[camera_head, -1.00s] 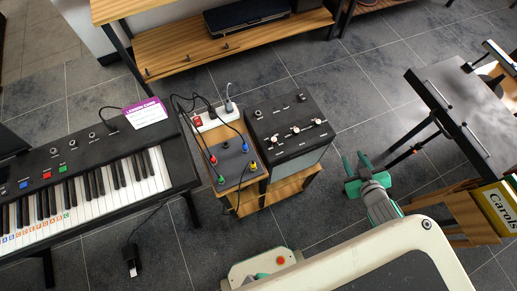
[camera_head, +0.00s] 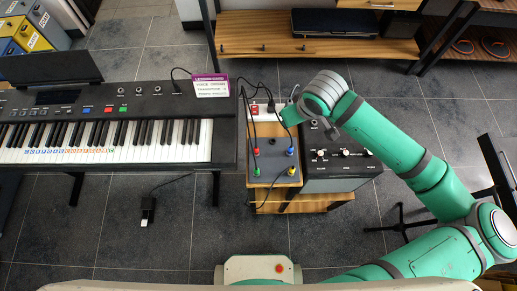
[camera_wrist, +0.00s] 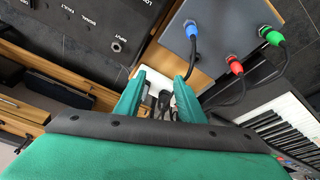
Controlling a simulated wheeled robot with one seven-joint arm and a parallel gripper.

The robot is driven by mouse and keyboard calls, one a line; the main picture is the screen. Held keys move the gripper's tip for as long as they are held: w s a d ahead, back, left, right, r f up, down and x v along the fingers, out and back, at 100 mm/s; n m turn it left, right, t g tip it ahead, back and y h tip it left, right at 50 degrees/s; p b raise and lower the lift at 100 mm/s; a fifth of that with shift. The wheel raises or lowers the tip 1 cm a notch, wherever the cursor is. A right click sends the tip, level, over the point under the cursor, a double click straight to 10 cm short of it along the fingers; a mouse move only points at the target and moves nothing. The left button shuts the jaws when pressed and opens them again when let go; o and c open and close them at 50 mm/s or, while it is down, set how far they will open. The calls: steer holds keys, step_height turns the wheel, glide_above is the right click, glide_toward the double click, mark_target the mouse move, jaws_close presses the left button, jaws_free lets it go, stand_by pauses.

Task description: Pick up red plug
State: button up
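In the wrist view the red plug (camera_wrist: 236,67) has a dark cable and sits right of my gripper (camera_wrist: 160,88). The blue plug (camera_wrist: 191,28) and green plug (camera_wrist: 272,36) are in the same panel. A yellow plug (camera_head: 291,171) shows in the head view. My gripper is open, its two green fingers apart with nothing held. It is above the white power strip (camera_head: 265,114), beyond the panel; the fingertips are hard to see in the head view.
A black amplifier box (camera_head: 345,152) stands right of the panel, partly under my arm. A keyboard (camera_head: 130,155) is on the left with a purple-topped card (camera_head: 210,86). Cables loop around the panel. A wooden shelf (camera_head: 260,47) is behind; open floor lies in front.

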mark_target(256, 147)
steer(key=s+a+r+n+g, duration=0.1)
steer(key=s+a, duration=0.1)
steer(key=a, duration=0.2)
steer(key=s+a+r+n+g, duration=0.1)
steer(key=s+a+r, duration=0.1)
steer(key=a, duration=0.2)
steer(key=s+a+r+n+g+h, duration=0.1)
steer(key=s+a+n, duration=0.1)
steer(key=a, duration=0.1)
steer(key=shift+s+a+r+g, duration=0.15)
steer(key=shift+s+a+g, duration=0.15)
steer(key=shift+s+a, duration=0.1)
step_height(256, 147, down, 10)
steer(key=shift+f, duration=0.25)
jaws_close()
